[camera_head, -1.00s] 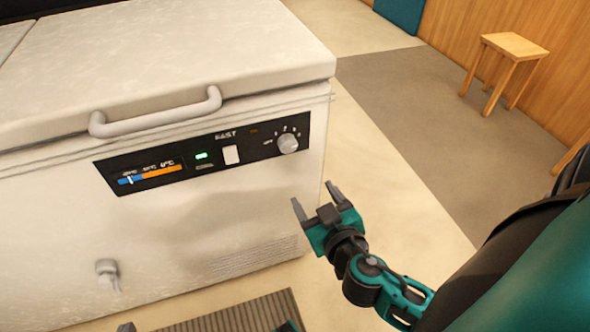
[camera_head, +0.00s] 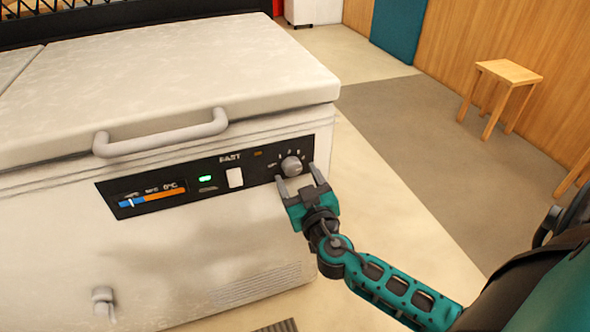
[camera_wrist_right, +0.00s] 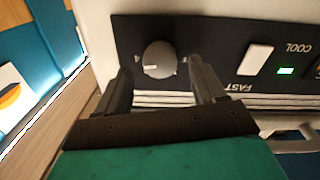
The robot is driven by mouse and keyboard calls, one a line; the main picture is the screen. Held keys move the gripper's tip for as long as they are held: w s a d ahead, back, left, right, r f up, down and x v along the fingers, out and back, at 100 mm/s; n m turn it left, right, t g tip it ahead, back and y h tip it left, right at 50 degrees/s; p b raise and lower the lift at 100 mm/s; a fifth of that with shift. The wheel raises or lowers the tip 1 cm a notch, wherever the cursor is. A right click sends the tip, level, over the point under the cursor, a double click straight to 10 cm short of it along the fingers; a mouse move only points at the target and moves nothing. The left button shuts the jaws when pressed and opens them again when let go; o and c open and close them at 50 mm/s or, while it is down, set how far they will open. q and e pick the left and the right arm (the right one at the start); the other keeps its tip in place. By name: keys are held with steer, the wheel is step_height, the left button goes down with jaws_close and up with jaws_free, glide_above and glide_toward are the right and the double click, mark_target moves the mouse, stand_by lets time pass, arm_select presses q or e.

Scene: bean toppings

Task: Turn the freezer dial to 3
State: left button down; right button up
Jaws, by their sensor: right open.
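The freezer (camera_head: 200,260) is a white chest with a black control panel (camera_head: 262,175) on its front. The grey round dial (camera_head: 291,166) sits at the panel's right end, with small marks above it. In the right wrist view the dial (camera_wrist_right: 158,60) shows a pale pointer line, and the marks around it are mostly unreadable. My right gripper (camera_head: 298,178) is open just in front of and below the dial. In the wrist view its fingers (camera_wrist_right: 165,82) stand either side of the dial, apart from it and empty. My left gripper is not in view.
A white lid handle (camera_head: 160,138) juts out above the panel. A white switch (camera_head: 235,178) and a lit green light (camera_head: 205,179) lie left of the dial. A drain tap (camera_head: 103,300) sticks out low down. A wooden stool (camera_head: 508,72) stands far off on open floor.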

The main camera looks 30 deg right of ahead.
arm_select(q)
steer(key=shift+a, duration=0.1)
arm_select(e)
steer(key=shift+x, duration=1.2)
steer(key=shift+c, duration=0.3)
steer(key=c, duration=1)
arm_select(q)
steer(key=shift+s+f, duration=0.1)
arm_select(e)
steer(key=shift+f, duration=0.1)
